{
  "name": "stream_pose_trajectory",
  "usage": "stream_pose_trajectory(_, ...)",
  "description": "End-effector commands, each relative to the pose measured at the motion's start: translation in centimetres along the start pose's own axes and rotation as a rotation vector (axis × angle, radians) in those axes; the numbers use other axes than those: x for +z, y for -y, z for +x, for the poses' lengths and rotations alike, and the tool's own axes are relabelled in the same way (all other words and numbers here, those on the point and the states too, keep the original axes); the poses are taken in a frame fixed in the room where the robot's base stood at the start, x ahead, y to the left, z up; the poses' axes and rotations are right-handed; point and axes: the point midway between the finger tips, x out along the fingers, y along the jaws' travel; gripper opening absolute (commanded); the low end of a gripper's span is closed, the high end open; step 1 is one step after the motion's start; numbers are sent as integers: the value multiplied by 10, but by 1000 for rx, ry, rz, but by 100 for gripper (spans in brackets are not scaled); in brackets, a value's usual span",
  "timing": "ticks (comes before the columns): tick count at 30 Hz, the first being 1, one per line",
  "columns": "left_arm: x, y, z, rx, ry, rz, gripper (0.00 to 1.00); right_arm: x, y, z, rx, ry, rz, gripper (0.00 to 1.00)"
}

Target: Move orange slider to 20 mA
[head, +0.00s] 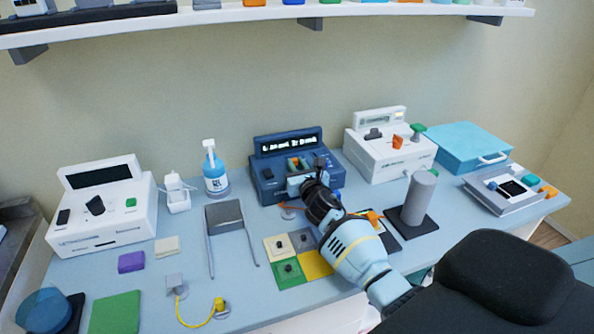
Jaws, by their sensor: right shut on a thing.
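The dark blue unit (262,172) stands at the back middle of the bench, with a lit display (290,142) on top whose characters are too small to read surely. The orange slider (293,162) shows as a small orange patch on its front panel, beside a green one. My right gripper (298,172) reaches in from the lower right and is shut on the orange slider, its fingers hiding much of the panel. The slider's exact setting cannot be read. My left gripper is out of view.
A white unit with an orange knob (397,142) stands to the right, another white unit (104,205) at the far left.

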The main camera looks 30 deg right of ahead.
Motion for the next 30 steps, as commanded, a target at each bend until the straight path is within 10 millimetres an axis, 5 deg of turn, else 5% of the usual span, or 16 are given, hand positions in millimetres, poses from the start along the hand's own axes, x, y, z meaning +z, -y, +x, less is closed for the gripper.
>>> stream_pose_trajectory(8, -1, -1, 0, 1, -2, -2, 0, -1, 0, 0, 1, -2, 0, 0)
stream_pose_trajectory(9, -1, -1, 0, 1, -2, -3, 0, -1, 0, 0, 1, -2, 0, 21)
stream_pose_trajectory(14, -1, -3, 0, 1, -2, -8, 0, 0, 0, 0, 0, -2, 0, 40)
stream_pose_trajectory(23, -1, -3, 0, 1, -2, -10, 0, 0, 0, -1, 0, -1, 0, 40)
stream_pose_trajectory(30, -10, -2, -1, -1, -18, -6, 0, 2, 0, -22, 0, 2, -2, 40)
